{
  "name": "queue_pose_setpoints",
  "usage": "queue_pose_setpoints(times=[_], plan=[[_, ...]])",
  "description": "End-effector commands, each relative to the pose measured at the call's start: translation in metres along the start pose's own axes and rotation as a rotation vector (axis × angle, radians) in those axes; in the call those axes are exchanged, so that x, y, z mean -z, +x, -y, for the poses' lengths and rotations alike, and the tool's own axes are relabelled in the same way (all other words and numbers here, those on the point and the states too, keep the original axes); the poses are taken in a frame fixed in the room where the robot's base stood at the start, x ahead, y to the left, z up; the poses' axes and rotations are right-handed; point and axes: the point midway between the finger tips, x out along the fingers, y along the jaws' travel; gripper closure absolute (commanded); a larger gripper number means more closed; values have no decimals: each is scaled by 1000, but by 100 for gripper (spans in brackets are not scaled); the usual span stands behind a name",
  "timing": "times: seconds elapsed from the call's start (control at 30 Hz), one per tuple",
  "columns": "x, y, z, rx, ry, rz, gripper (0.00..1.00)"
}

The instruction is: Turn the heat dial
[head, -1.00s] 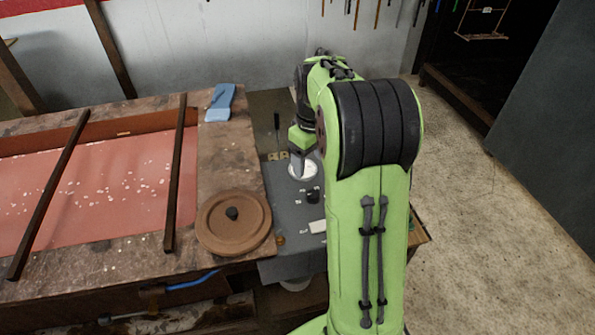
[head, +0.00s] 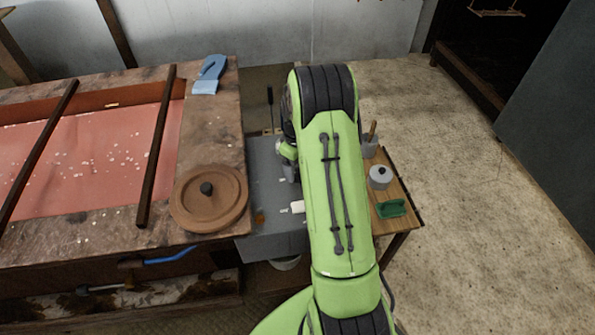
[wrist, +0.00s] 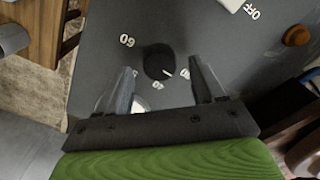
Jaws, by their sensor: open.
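The heat dial (wrist: 160,62) is a round black knob with a pale pointer line, on a dark grey panel (wrist: 205,30). Pale numbers surround it; one reads 60. In the wrist view, my gripper (wrist: 160,78) is open, with one finger on each side of the dial's near side. I cannot tell whether either finger touches the knob. In the head view, my green arm hides the dial and most of the gripper; the grey panel (head: 265,165) shows left of the arm.
A white switch marked OFF (wrist: 232,4) and an orange knob (wrist: 296,35) share the panel. Right is a small wooden table (head: 408,220) with a green item (head: 391,208).

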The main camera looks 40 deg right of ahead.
Motion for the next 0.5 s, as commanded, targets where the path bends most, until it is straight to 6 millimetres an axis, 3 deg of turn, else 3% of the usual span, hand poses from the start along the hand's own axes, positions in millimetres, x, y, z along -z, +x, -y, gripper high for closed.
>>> queue_pose_setpoints(times=[0.1, 0.37, 0.5], plan=[[0, 14, 0, 0, 0, 0, 32], [0, 17, 0, -1, 1, -1, 32], [0, 16, 0, -1, 1, -1, 49]])
